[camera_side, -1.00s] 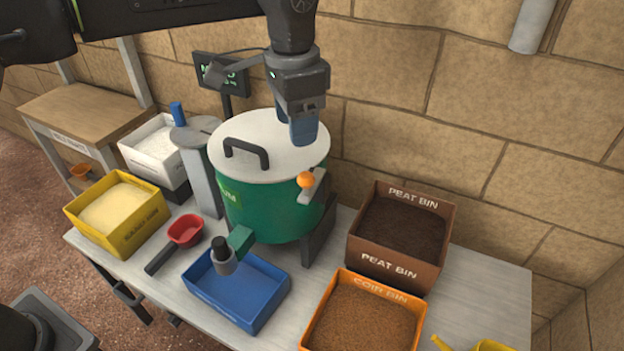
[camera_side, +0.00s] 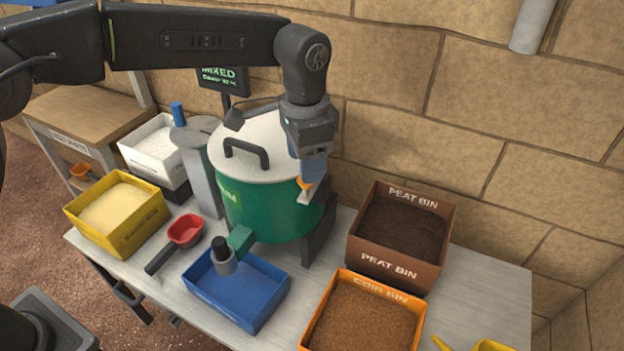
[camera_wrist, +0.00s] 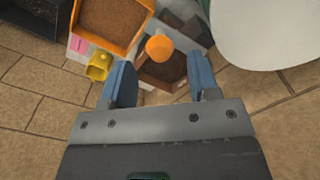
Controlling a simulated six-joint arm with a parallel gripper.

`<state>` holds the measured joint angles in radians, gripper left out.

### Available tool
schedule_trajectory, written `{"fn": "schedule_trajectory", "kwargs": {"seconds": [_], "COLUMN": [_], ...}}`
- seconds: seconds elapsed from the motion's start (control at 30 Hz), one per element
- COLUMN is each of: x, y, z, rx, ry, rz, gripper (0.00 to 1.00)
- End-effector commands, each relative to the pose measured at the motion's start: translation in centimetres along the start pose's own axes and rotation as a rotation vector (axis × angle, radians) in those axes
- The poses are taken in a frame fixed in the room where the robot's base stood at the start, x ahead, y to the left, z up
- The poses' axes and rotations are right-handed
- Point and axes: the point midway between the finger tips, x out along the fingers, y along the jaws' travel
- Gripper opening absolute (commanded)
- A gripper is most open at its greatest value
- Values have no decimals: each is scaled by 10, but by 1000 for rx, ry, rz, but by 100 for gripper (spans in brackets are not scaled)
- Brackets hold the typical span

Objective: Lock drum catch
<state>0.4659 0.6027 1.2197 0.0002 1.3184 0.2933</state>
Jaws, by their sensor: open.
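The green drum (camera_side: 265,212) stands on the table with its white lid (camera_side: 240,160) on top. The drum catch (camera_side: 304,193), a pale metal lever with an orange knob (camera_side: 305,183), is on the drum's right front side. My gripper (camera_side: 311,178) is at the lid's right edge, pointing down over the catch and partly hiding the knob. In the wrist view, the blue fingers (camera_wrist: 161,82) are apart with nothing held. The orange knob (camera_wrist: 159,47) shows ahead of the gap between them, and the lid (camera_wrist: 268,30) is at the upper right.
The peat bin (camera_side: 400,238) and coir bin (camera_side: 363,317) stand right of the drum. A blue tray (camera_side: 255,303) lies below the drum's spout (camera_side: 239,239). A red scoop (camera_side: 185,231), yellow bin (camera_side: 117,217) and white bin (camera_side: 150,150) are left. A block wall (camera_side: 500,130) is behind.

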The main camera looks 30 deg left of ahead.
Motion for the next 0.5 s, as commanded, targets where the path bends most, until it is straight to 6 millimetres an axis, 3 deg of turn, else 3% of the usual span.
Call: {"fn": "schedule_trajectory", "kwargs": {"seconds": [0.27,0.5], "x": [2,14], "y": [0,0], "z": [0,0], "rx": [0,0], "ry": [-1,-2], "rz": [0,1], "gripper": [55,55]}}
